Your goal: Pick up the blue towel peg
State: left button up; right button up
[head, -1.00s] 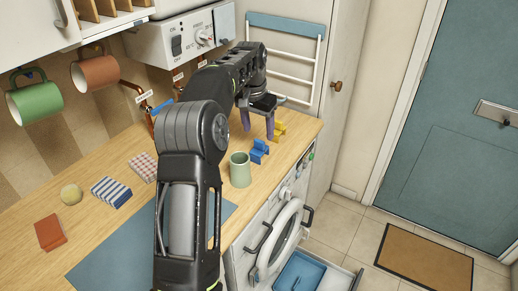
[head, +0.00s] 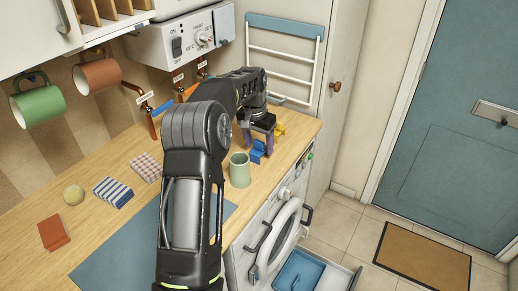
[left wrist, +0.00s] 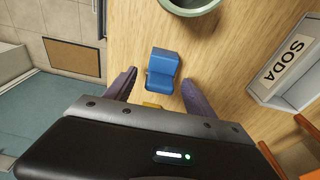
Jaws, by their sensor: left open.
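The blue towel peg (head: 257,151) stands on the wooden worktop near its front edge, right of a green cup. In the left wrist view the blue peg (left wrist: 162,70) lies between and a little beyond the spread fingers of my left gripper (left wrist: 158,88). My left gripper (head: 263,146) is open above the worktop and partly covers the peg in the head view. A yellow peg (head: 279,129) stands just behind; in the left wrist view only a sliver of it (left wrist: 152,105) shows past the gripper body. My right gripper is not in view.
The green cup (head: 240,170) stands close to the blue peg. A soda box (left wrist: 290,72) shows at the right of the left wrist view. Folded cloths (head: 112,192) and a blue mat (head: 110,262) lie on the left of the worktop (head: 95,215).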

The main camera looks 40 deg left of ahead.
pick_arm(q)
jog(key=shift+c, duration=0.4)
grip_shut()
dwell(0.6)
